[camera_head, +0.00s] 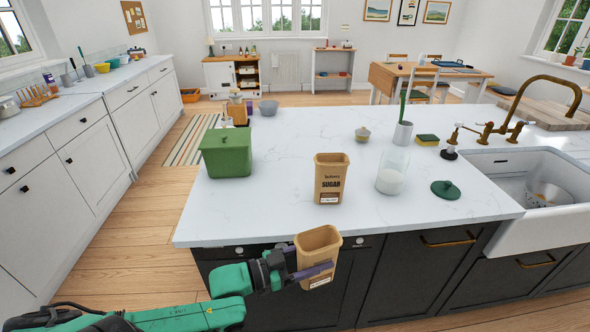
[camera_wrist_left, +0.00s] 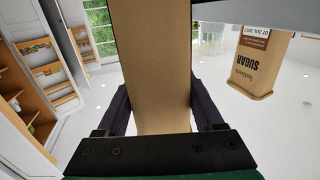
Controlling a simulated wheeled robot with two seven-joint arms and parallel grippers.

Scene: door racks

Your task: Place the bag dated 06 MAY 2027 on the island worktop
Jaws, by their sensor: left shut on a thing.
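My left gripper (camera_head: 315,272) is shut on a tan paper bag (camera_head: 318,247), held upright with its open top facing up, in front of the island's near edge. The held bag also fills the middle of the left wrist view (camera_wrist_left: 152,70) between the fingers; its label is too small to read. A second tan bag marked SUGAR (camera_head: 331,180) stands on the white island worktop (camera_head: 270,215). It also shows in the left wrist view (camera_wrist_left: 257,65), its date seeming to read 07 JUL 2027. My right gripper is out of view.
On the worktop are a green lidded bin (camera_head: 226,153), a glass jar (camera_head: 391,172), a green lid (camera_head: 445,190), a small lidded pot (camera_head: 362,134) and a sponge (camera_head: 428,140). The sink (camera_head: 540,190) is at right. Bare worktop lies left of the SUGAR bag.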

